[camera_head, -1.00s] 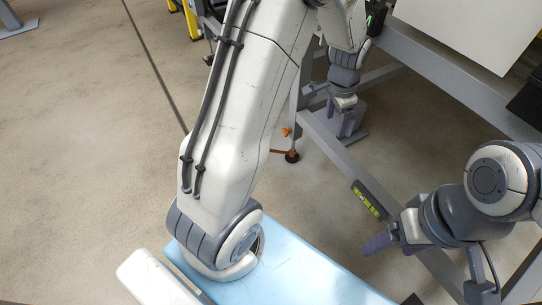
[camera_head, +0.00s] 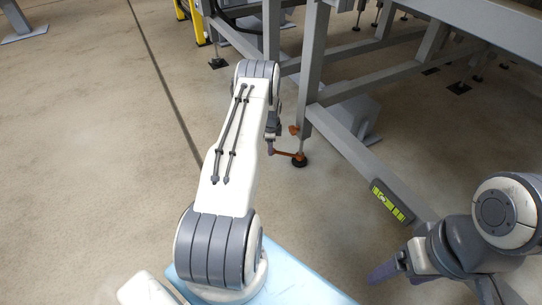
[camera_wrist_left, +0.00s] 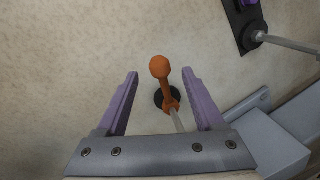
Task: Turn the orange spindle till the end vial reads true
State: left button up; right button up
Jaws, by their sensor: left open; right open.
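The orange spindle (camera_head: 285,153) is at the foot of a grey frame leg, above a round black foot (camera_head: 299,161). In the left wrist view its orange arm ends in a round knob (camera_wrist_left: 159,67). My left gripper (camera_head: 271,147) is open beside the spindle; in its wrist view (camera_wrist_left: 160,75) the orange arm lies between the two purple fingers, with gaps on both sides. A yellow-green level vial (camera_head: 390,201) sits on the low grey beam; its bubble is too small to read. My right gripper (camera_head: 382,273) hangs open near that beam, away from the spindle.
The grey frame leg (camera_head: 312,80) and low beam (camera_head: 345,145) stand just right of the spindle. A light blue surface (camera_head: 300,280) lies at the bottom. Concrete floor (camera_head: 100,150) on the left is clear. Yellow posts stand at the back.

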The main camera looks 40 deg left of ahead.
pick_arm(q)
jog(key=f+b, duration=0.1)
jog(key=f, duration=0.1)
jog(key=f+b, duration=0.1)
jog(key=w+f, duration=0.1)
jog(key=f, duration=0.1)
jog(key=shift+a+f+b, duration=0.3)
jog(key=shift+b, duration=0.1)
grip_shut()
dwell(1.0)
